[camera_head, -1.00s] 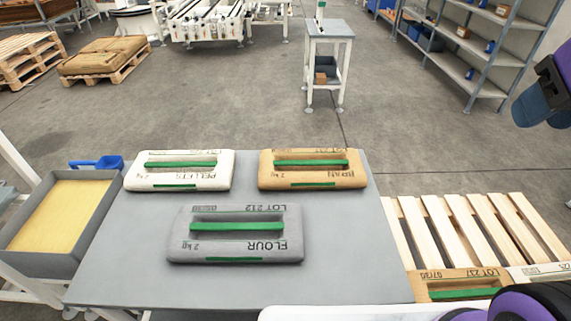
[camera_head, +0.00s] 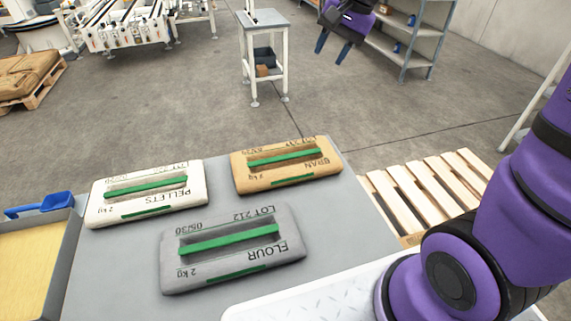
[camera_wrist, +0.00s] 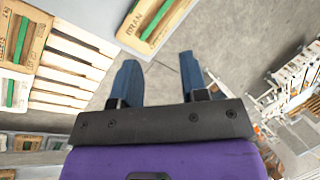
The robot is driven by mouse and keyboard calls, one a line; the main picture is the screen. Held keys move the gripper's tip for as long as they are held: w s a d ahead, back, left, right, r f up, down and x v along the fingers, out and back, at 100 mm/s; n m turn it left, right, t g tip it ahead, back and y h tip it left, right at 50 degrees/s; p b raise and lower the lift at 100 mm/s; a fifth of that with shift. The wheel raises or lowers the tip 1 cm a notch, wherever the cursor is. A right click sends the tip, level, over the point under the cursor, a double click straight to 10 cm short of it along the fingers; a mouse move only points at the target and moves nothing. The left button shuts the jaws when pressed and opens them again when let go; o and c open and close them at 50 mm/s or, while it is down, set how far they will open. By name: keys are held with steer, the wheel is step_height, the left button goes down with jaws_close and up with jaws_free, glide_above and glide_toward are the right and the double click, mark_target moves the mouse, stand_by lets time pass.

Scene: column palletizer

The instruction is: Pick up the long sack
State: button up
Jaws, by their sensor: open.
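Three sacks lie flat on a grey table (camera_head: 110,270), each with a green strap across its top. The white PELLETS sack (camera_head: 125,208) is at the left, the tan BRAN sack (camera_head: 290,178) at the back right, the grey FLOUR sack (camera_head: 205,277) nearest. Their lengths look similar, so I cannot tell which is the long one. My gripper (camera_head: 331,50) is open and empty, in the air beyond the table, apart from all sacks. In the wrist view its two blue fingers (camera_wrist: 159,58) are spread, and the BRAN sack (camera_wrist: 138,17) shows beyond them.
A wooden pallet (camera_head: 410,200) stands right of the table; the wrist view shows sacks on it. A tray of yellow material (camera_head: 68,235) is at the left. A small stand (camera_head: 265,18) and shelving (camera_head: 405,45) are farther back. Open floor lies behind the table.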

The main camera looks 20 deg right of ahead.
steer(key=w+f+m, duration=0.3)
steer(key=w+f, duration=0.5)
steer(key=m+g+y, duration=0.1)
steer(key=m+g, duration=0.1)
steer(key=m, duration=0.3)
glide_above(285, 156)
steer(key=s+d, duration=0.2)
steer(key=d, duration=0.2)
step_height(285, 156, down, 19)
steer(key=f, duration=0.3)
steer(key=w+f+m, duration=0.1)
steer(key=f, duration=0.2)
steer(key=f+m, duration=0.1)
steer(key=f, duration=0.3)
steer(key=shift+w+f, duration=0.1)
steer(key=shift+w, duration=0.3)
steer(key=shift+m, duration=0.3)
steer(key=x, duration=1.1)
steer(key=shift+s, duration=0.1)
jaws_close()
